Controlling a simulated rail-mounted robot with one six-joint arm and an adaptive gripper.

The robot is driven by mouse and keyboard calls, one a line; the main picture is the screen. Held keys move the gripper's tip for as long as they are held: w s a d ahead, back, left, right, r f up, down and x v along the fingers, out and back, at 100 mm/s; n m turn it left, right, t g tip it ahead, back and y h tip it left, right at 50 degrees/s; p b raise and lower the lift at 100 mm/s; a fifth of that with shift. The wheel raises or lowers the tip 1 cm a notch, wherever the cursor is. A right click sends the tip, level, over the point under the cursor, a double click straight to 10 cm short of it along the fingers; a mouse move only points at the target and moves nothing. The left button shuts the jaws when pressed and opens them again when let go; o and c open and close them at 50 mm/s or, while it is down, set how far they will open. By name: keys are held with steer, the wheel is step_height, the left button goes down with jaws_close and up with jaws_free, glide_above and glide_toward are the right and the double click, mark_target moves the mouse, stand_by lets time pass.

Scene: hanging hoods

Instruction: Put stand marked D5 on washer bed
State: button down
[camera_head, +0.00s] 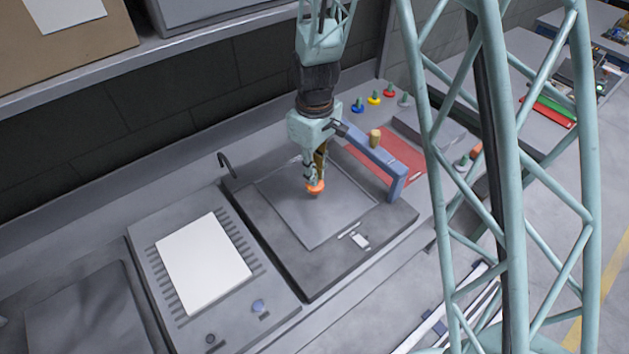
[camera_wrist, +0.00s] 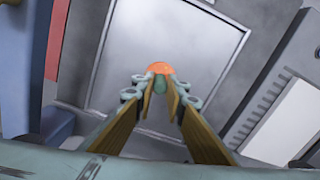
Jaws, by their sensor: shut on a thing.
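My gripper (camera_head: 315,178) is shut on a small orange stand (camera_head: 316,188) with a green post. In the wrist view the orange stand (camera_wrist: 160,68) sits between the fingertips (camera_wrist: 160,86), its post gripped. No D5 marking is legible. The stand is over the grey square bed (camera_head: 310,228), roughly above its middle; this bed also fills much of the wrist view (camera_wrist: 205,60). A blue-grey arch (camera_head: 380,160) stands at the right of the bed's dark unit. I cannot tell whether the stand touches the bed.
A unit with a white plate (camera_head: 205,262) lies left of the bed. A black hooked pipe (camera_head: 227,165) stands at the bed's back left corner. Blue (camera_head: 357,105), yellow (camera_head: 374,97) and red (camera_head: 389,91) stands are behind. A red mat (camera_head: 408,151) lies beyond the arch.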

steer(key=shift+w+f, duration=0.1)
steer(key=shift+f, duration=1.65)
steer(key=shift+f, duration=0.15)
steer(key=c, duration=2.6)
jaws_free()
steer(key=shift+c, duration=0.2)
step_height(320, 180, up, 12)
steer(key=shift+f, duration=0.15)
steer(key=shift+r+p, duration=0.25)
steer(key=shift+p, duration=0.05)
